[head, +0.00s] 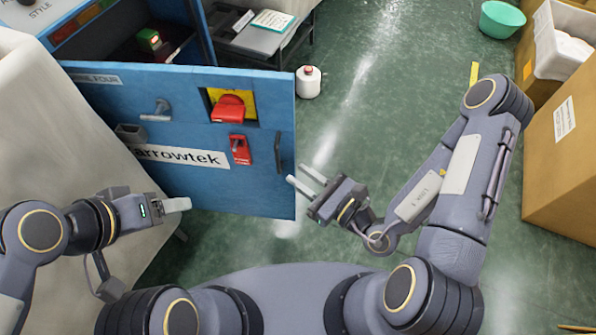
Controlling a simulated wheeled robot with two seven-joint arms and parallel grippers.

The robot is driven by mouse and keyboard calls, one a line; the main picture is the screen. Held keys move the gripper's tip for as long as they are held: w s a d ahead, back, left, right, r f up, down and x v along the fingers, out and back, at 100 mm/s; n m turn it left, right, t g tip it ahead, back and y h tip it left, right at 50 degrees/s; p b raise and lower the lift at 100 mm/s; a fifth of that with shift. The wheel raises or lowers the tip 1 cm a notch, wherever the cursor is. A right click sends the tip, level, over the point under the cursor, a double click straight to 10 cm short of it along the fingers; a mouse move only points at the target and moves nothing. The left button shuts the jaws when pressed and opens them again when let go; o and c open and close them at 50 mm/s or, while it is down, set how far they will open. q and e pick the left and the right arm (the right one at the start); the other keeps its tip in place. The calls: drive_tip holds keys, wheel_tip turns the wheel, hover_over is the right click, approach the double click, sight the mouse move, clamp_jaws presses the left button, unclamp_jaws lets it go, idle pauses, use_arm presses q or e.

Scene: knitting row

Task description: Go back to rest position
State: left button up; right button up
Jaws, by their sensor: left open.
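My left gripper (176,204) is at the lower left, in front of the blue cabinet door (200,185). It is open and nothing shows in it; one pale finger is clearly seen, the other is hard to make out. My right gripper (303,178) is right of the door's free edge, over the green floor. Its two pale fingers are apart and empty, pointing up and left. The fingertips appear close to the door edge; whether they touch cannot be told.
The door carries a red rotary switch (229,109), a red lock (239,150) and a dark handle (279,152). A white jug (308,82) stands on the floor behind. A cardboard box (562,150) is at the right. The middle floor is clear.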

idle(0.4)
drive_tip(key=s+r+n+g+y, duration=0.4)
drive_tip(key=s+r+n+g, duration=0.9)
drive_tip(key=n, duration=0.7)
drive_tip(key=w+d+n+t+h, duration=0.2)
drive_tip(key=d+n+t+h, duration=0.35)
drive_tip(key=d+h, duration=0.9)
wheel_tip(320, 180, up, 23)
drive_tip(key=d+y+p, duration=0.1)
drive_tip(key=p, duration=2.2)
drive_tip(key=shift+s+d, duration=0.15)
drive_tip(key=shift+d, duration=0.1)
